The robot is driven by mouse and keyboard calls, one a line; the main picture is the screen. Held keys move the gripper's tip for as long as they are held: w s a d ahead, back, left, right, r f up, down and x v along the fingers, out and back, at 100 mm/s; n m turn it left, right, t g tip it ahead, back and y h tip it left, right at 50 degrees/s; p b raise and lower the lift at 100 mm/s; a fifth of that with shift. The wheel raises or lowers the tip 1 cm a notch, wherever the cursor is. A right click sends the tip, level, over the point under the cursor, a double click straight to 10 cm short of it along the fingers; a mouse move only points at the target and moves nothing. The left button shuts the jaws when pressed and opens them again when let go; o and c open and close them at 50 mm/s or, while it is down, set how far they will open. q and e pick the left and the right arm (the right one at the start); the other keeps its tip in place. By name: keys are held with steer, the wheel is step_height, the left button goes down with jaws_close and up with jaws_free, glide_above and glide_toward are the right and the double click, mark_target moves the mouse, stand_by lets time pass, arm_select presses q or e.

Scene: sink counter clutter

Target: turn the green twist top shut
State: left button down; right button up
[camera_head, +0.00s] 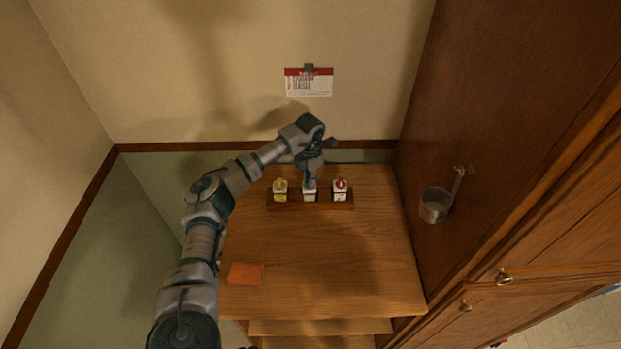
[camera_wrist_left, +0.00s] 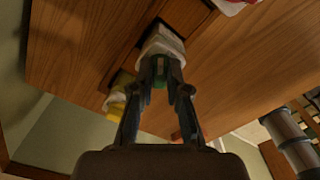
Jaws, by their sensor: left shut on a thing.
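Three small bottles stand in a row in a dark wooden rack (camera_head: 326,205) at the back of the wooden counter. The middle bottle (camera_head: 309,196) has a white body, and its green twist top (camera_wrist_left: 160,72) shows between the fingers in the left wrist view. My left gripper (camera_head: 310,183) comes down from above and is shut on the green top. In the head view the gripper hides most of that top. The yellow-topped bottle (camera_head: 280,190) is to its left and the red-topped bottle (camera_head: 340,190) to its right. My right gripper is not in view.
An orange cloth (camera_head: 245,273) lies at the counter's front left. A metal ladle (camera_head: 436,205) hangs on the wooden cabinet at the right. A red and white card (camera_head: 309,82) is clipped on the back wall. The middle of the counter is clear.

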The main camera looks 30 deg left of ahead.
arm_select(q)
steer(key=m, duration=0.3)
steer(key=shift+a+m, duration=0.1)
steer(key=shift+m, duration=1.9)
steer(key=c, duration=1.1)
jaws_free()
steer(key=shift+s, duration=0.1)
steer(key=shift+c, duration=0.2)
steer(key=shift+a, duration=0.1)
step_height(320, 180, up, 12)
